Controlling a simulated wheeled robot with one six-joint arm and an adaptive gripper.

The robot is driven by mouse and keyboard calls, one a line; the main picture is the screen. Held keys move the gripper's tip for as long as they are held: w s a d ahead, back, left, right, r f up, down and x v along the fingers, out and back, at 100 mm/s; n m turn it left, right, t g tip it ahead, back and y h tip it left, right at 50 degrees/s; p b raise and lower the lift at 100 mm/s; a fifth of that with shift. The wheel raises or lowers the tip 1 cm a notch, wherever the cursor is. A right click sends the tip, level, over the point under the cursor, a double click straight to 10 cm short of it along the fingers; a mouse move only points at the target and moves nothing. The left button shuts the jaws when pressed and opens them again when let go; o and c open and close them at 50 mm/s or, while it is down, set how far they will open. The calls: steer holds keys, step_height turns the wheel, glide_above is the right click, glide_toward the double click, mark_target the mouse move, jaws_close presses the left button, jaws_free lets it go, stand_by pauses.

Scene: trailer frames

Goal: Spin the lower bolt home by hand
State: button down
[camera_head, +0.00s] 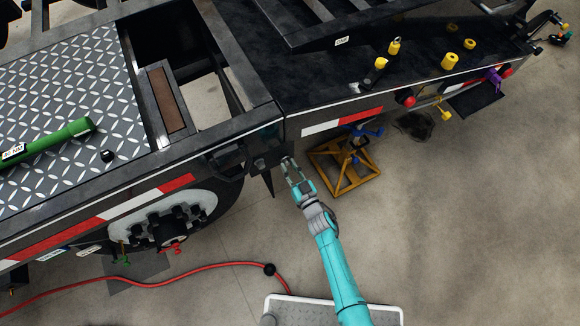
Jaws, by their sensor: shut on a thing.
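My gripper (290,166) is at the end of the teal arm, reaching up to the joint between two black trailer frames. Its fingers are closed on a small part at the joint, taken as the lower bolt, which the fingers hide almost wholly. Dark bracket plates (264,163) hang at the joint just left of the fingertips, one with a pointed lower end. The left trailer frame (235,70) and the right trailer frame (400,92) meet just above the gripper. The upper bolt cannot be made out.
A yellow jack stand (343,172) with blue parts stands close right of the gripper. A wheel (165,222) is at lower left. A red hose (190,271) crosses the floor. A green torque tool (48,140) lies on the tread-plate deck (85,75). Yellow fittings (450,62) sit on the right frame.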

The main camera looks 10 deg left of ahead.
steer(key=m, duration=1)
steer(key=shift+s+a+m, duration=0.1)
steer(key=shift+s+m, duration=0.15)
steer(key=shift+m, duration=0.05)
stand_by(0.4)
steer(key=c, duration=1)
jaws_free()
steer(key=shift+o, duration=0.2)
steer(key=shift+w+r, duration=0.1)
steer(key=v, duration=1.2)
